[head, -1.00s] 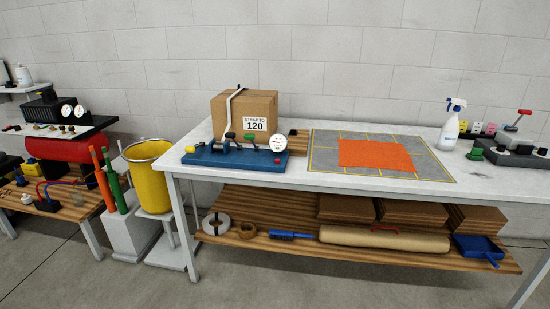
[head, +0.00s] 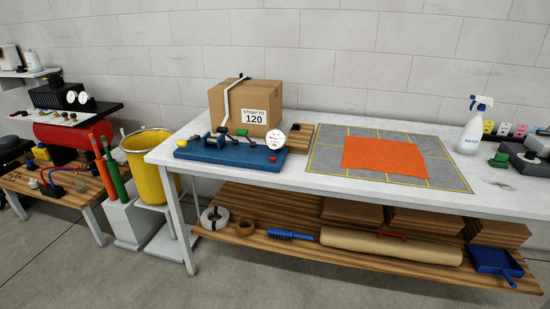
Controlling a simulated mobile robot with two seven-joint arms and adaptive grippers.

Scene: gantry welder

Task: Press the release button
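A blue strapping device (head: 228,156) sits near the left end of the white workbench. A small red button (head: 272,158) shows at its front right corner, and a green knob (head: 242,132) sits on a lever. No label shows which part is the release button. A round white dial gauge (head: 273,140) stands at the device's right end; its reading is too small to tell. A white strap (head: 227,105) runs over the cardboard box (head: 275,97) behind, labelled "STRAP TO 120". Neither of my grippers is in view.
The workbench (head: 350,185) has a grey mat (head: 325,160) with an orange sheet (head: 385,157), and a spray bottle (head: 473,130) to the right. A yellow bin (head: 153,166) stands left of the bench. A dark, unclear object (head: 12,150) is at the left edge.

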